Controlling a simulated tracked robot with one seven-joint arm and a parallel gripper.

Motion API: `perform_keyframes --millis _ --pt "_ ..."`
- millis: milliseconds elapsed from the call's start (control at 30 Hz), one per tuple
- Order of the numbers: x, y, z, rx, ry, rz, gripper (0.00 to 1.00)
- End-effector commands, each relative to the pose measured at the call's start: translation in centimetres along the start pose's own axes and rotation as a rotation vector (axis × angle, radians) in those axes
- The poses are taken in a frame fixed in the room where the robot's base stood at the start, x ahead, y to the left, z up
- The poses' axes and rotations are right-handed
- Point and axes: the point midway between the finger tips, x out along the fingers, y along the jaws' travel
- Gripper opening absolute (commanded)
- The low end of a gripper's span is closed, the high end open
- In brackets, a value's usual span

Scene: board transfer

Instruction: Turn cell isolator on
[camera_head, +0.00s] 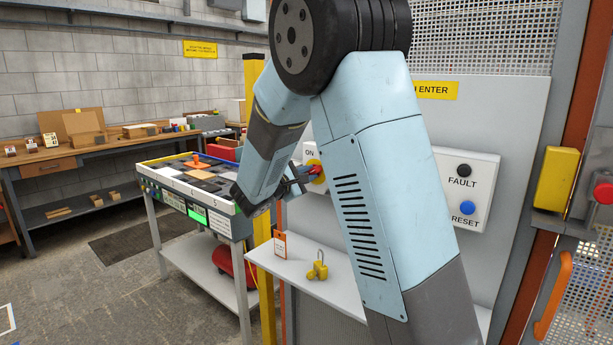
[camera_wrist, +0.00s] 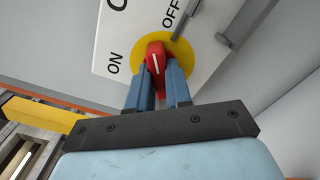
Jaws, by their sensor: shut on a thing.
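The cell isolator is a red handle (camera_wrist: 154,56) on a yellow disc (camera_wrist: 186,52), mounted on a white box (camera_wrist: 112,32). The box has the black labels ON and OFF. In the wrist view, the handle's white mark points up the picture, closer to OFF than to ON. My gripper (camera_wrist: 156,88) is shut on the red handle, with one blue finger on each side. In the head view, my gripper (camera_head: 301,182) reaches the handle (camera_head: 315,170) from the left. My arm hides part of the box there.
A white panel with a black FAULT button (camera_head: 463,170) and a blue RESET button (camera_head: 467,208) is right of my arm. Below is a white shelf (camera_head: 300,268) with a yellow padlock (camera_head: 317,268) and tag. A yellow post (camera_head: 264,285) and a board table (camera_head: 195,262) stand left.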

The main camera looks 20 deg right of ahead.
Motion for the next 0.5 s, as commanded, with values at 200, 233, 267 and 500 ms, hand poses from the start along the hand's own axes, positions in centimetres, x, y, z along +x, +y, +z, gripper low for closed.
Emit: perform_keyframes --millis 200,233,267,500 --pt "0.19 -0.35 0.07 -0.209 -0.003 -0.007 0.0" --pt "0.18 -0.35 0.07 -0.237 -0.003 -0.007 0.0" --pt "0.19 -0.35 0.08 -0.266 -0.003 -0.007 0.0" --pt "0.22 -0.37 0.08 -0.494 -0.002 -0.008 0.0"
